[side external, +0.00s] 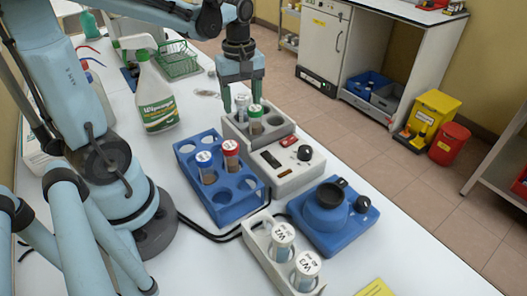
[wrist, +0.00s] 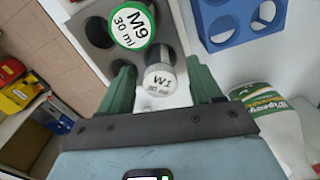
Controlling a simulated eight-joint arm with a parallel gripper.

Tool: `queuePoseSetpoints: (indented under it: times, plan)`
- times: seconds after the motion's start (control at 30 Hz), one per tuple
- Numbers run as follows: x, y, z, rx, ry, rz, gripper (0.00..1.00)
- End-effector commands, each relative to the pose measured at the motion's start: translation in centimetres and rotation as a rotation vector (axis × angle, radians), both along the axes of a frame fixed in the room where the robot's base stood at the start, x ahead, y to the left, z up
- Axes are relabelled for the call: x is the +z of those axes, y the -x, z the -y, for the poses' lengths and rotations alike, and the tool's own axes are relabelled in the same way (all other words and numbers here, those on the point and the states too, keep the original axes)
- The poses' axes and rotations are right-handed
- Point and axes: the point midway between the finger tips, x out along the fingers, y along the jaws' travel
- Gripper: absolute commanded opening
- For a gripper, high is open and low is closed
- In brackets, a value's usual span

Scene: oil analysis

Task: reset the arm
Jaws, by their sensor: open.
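My gripper (side external: 242,97) is open above the grey heater block (side external: 284,130) of a white device. In the wrist view my gripper's green fingers (wrist: 160,68) stand on either side of a white-capped vial marked W1 (wrist: 160,80), with gaps visible beside the cap. The same W1 vial (side external: 241,101) shows in the side view, upright in the block. A green-capped vial marked M9 (wrist: 130,25) stands in a neighbouring well, just beyond the fingers; it also shows in the side view (side external: 255,118). Other wells in the block are empty.
A white rack (side external: 262,258) holds vials W2 (side external: 283,240) and W3 (side external: 306,268). A blue device (side external: 335,230) with a black cup, a spray bottle (side external: 155,100) and a green wire basket (side external: 178,62) stand nearby.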

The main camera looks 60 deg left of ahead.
Motion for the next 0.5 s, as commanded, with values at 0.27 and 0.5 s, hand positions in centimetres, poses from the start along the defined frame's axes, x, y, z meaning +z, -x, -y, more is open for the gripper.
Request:
queuePoseSetpoints:
  times: [0.27,0.5]
  plan:
    - [3.2,0.1,0.0,0.000,0.000,0.000,0.64]
    - [6.4,0.0,0.0,0.000,0.000,0.000,0.64]
